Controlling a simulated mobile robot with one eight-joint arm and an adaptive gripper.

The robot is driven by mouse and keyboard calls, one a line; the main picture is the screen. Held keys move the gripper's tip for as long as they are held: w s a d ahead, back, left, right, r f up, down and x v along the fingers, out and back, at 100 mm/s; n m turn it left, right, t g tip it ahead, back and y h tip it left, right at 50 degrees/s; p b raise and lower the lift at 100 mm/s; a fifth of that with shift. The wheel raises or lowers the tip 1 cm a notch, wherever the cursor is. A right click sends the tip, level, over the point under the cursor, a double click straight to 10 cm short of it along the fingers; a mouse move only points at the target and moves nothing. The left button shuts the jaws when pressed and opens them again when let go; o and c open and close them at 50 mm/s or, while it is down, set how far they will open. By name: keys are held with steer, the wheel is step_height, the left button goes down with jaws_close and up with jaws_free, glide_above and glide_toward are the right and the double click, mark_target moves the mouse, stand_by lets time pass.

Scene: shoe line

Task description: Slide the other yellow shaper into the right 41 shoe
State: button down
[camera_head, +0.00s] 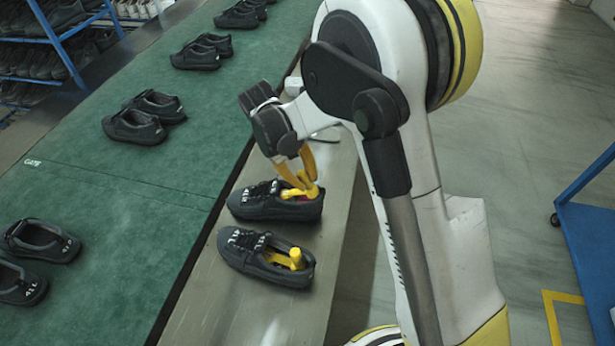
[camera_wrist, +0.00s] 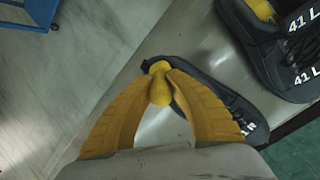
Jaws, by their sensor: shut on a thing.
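My gripper (camera_head: 305,177) is shut on a yellow shaper (camera_head: 297,192), whose rounded knob (camera_wrist: 160,86) shows between the yellow fingers in the wrist view. The shaper is at the opening of the black right 41 shoe (camera_head: 258,211), toward its heel. That shoe lies under the fingers in the wrist view (camera_wrist: 237,104), largely hidden by them, its label only partly readable. How deep the shaper sits is hidden. The black left shoe (camera_head: 245,262) beside it, marked 41 L in the wrist view (camera_wrist: 262,60), holds another yellow shaper (camera_head: 295,257).
Both shoes stand on a metal ledge (camera_head: 240,308) along a green conveyor (camera_head: 120,220). Several pairs of dark shoes sit on the conveyor. A blue shoe rack (camera_head: 55,37) is at the back left, and a blue cart (camera_head: 590,225) stands at the right on open floor.

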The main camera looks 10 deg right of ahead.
mark_target(309, 193)
steer(key=shift+s+d+f+t+y+b, duration=0.1)
steer(key=shift+d+f+t+y+b, duration=0.1)
steer(key=shift+f+y+b, duration=0.55)
steer(key=shift+d+f+t+y+b, duration=0.2)
steer(key=shift+f+y+b, duration=0.25)
steer(key=shift+f, duration=0.65)
steer(key=shift+s+d+f+t+y+b, duration=0.1)
steer(key=shift+d+f+t+y+b, duration=0.1)
steer(key=shift+f+y+b, duration=0.45)
steer(key=shift+f, duration=0.25)
steer(key=c, duration=1.3)
jaws_free()
steer(key=shift+c, duration=0.2)
steer(key=shift+r+p, duration=0.15)
steer(key=shift+p, duration=0.15)
steer(key=shift+r+p, duration=0.8)
steer(key=shift+r, duration=0.6)
steer(key=shift+r, duration=0.1)
steer(key=shift+r+p, duration=2.3)
steer(key=shift+r, duration=1.1)
